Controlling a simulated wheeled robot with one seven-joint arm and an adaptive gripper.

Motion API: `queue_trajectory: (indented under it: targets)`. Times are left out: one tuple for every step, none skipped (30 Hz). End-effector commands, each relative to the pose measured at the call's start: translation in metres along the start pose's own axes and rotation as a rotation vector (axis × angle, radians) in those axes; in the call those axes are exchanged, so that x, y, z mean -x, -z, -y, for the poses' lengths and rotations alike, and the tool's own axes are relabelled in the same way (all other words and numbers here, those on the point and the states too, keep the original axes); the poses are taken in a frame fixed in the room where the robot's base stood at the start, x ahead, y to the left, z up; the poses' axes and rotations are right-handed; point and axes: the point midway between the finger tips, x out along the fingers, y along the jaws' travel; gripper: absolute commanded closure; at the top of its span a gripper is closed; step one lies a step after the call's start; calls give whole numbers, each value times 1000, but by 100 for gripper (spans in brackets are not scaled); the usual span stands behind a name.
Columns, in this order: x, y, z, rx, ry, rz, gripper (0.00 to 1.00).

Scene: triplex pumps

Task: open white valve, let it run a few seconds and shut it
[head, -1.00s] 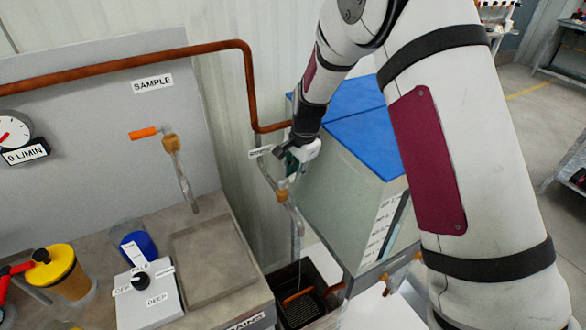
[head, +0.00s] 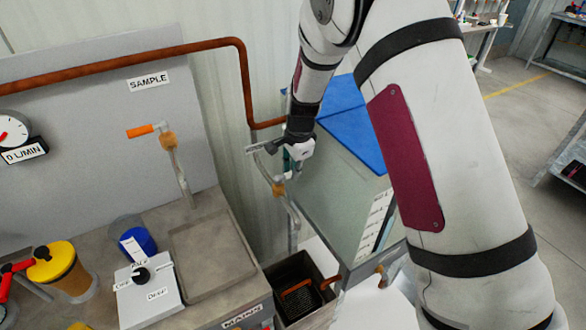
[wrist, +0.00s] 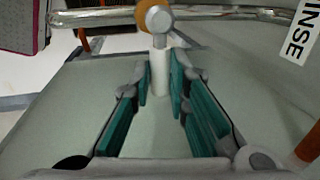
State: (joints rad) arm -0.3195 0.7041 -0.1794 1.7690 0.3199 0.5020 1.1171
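The white valve handle (wrist: 159,78) sticks out from its brass-coloured fitting toward the wrist camera. My gripper (wrist: 160,82) has its teal fingertip pads on either side of the handle, close against it. In the head view, my gripper (head: 289,167) is at the valve on the thin metal pipe, beside the blue-topped box. My gripper hides the handle there. The valve's curved spout (head: 291,212) hangs above a dark drain bin (head: 327,268). I cannot make out clearly whether water is running from it.
The blue-topped grey box (head: 345,205) stands close to the right of my gripper. An orange-handled sample valve (head: 143,131) and a worktop with a shallow tray (head: 213,262) are to the left. A flow gauge (head: 13,131) is labelled 0 L/MIN. Floor is open at far right.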

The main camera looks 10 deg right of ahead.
Motion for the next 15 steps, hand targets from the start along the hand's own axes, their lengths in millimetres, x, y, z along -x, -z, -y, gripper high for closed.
queue_trajectory:
  targets:
    - [0, 1, 0, -1, 0, 0, 71]
    - [0, 1, 0, -1, 0, 0, 64]
    - [0, 0, 0, -1, 0, 0, 64]
    - [0, 0, 0, 0, 0, 0, 64]
    - [0, 0, 0, 0, 0, 0, 64]
    - [0, 0, 0, 0, -1, 0, 64]
    - [0, 0, 0, 0, -1, 0, 64]
    - [0, 0, 0, 0, -1, 0, 64]
    - [0, 0, 0, 1, -1, 0, 64]
    - [0, 0, 0, 1, -1, 0, 64]
    - [0, 0, 0, 1, -1, 0, 64]
    - [2, 0, 0, 1, -1, 0, 64]
    - [3, 0, 0, 1, 0, 0, 64]
    - [5, 0, 0, 2, 0, 0, 64]
    - [9, 0, 0, 2, 0, 0, 64]
